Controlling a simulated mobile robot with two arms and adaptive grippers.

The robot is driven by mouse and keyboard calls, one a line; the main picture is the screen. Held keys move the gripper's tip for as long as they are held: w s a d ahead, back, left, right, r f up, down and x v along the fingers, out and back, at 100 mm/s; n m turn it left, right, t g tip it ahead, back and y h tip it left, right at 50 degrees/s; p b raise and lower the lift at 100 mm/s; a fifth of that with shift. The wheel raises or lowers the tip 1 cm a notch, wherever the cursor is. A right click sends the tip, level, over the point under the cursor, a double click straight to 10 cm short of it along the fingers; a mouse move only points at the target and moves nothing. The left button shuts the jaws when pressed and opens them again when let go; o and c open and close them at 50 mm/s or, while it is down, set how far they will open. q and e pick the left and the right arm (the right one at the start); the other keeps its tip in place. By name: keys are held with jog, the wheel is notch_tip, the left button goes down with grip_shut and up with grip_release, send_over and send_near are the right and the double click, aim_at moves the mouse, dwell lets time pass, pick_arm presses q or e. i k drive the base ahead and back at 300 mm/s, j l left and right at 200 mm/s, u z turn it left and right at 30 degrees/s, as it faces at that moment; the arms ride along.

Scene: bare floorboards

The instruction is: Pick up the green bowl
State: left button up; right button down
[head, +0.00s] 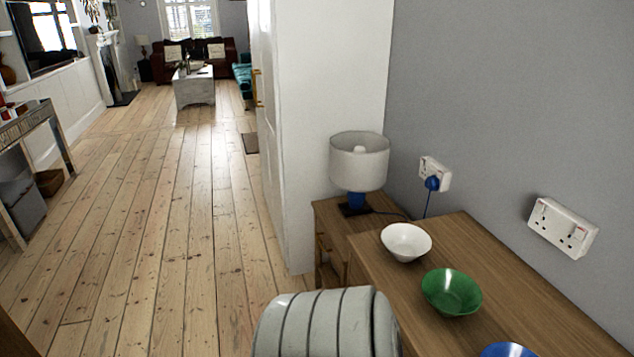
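The green bowl (452,292) stands upright on a wooden cabinet top (520,318) at the lower right of the head view. It looks empty. A white bowl (405,242) stands behind it, a little to the left, and part of a blue bowl (508,350) shows in front of it at the bottom edge. A ribbed grey part, likely a link of my arm, shows at the bottom centre, left of the green bowl. Neither of my grippers is in view.
A lamp with a white shade (358,161) stands on a lower wooden unit behind the cabinet. Wall sockets (562,228) and a grey wall bound the right side. The floorboards (170,220) on the left are clear.

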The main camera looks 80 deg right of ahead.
aim_at(450, 292)
jog(key=i+l+z, duration=0.15)
jog(key=z, duration=1.5)
jog(key=k+l+z, duration=0.1)
jog(key=z, duration=1.8)
jog(key=k+l, duration=0.05)
jog(key=l, duration=0.05)
